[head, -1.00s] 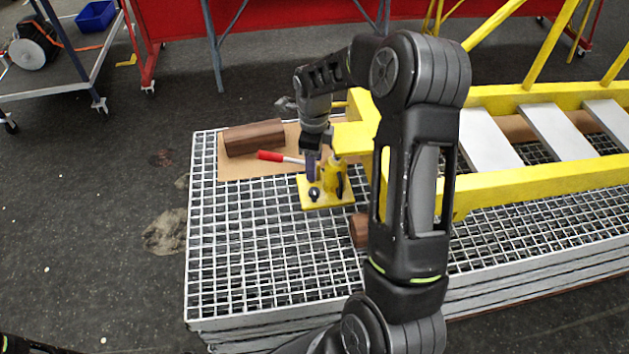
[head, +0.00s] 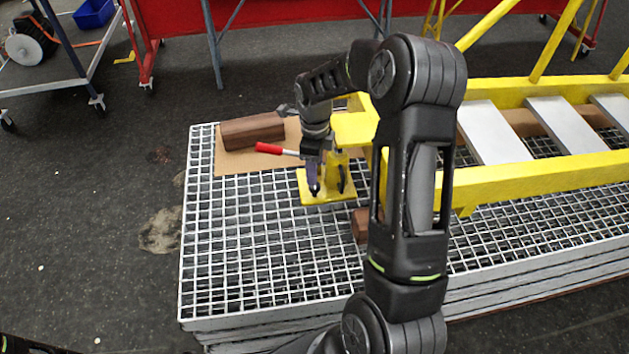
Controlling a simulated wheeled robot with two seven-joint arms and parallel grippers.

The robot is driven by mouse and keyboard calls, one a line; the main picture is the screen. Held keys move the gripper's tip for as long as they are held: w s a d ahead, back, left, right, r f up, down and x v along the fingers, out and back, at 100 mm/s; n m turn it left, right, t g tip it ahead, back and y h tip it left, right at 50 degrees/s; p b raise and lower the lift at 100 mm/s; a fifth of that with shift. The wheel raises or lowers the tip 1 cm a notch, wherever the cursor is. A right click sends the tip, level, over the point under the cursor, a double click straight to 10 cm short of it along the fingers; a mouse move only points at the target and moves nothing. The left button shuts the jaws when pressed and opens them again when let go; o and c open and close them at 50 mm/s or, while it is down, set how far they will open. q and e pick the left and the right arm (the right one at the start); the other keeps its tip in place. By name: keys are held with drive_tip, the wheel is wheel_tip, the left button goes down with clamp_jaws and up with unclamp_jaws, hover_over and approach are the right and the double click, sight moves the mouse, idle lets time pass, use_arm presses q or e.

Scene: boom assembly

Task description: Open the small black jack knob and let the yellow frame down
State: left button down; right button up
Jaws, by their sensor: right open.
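The yellow jack (head: 335,180) stands on its flat yellow base plate on the grating, with a red-tipped lever (head: 270,148) sticking out to the left. The small black knob (head: 315,190) is low at the jack's front left. My right gripper (head: 314,182) points down at the knob, its open fingers at or just above it; contact cannot be told. The yellow frame (head: 480,185) extends to the right, and its near end (head: 352,128) is above the jack. My right arm hides part of the frame. My left gripper is not in view.
A stack of metal gratings (head: 250,255) carries everything. A brown wooden block (head: 252,131) lies on a cardboard sheet (head: 235,165) behind left. Another brown block (head: 360,226) sits partly behind my arm. The front left grating is clear. A cart (head: 70,75) stands far left.

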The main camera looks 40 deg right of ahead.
sight(315, 190)
wheel_tip(315, 190, down, 6)
drive_tip(key=shift+f, duration=0.15)
idle(0.3)
clamp_jaws()
idle(0.4)
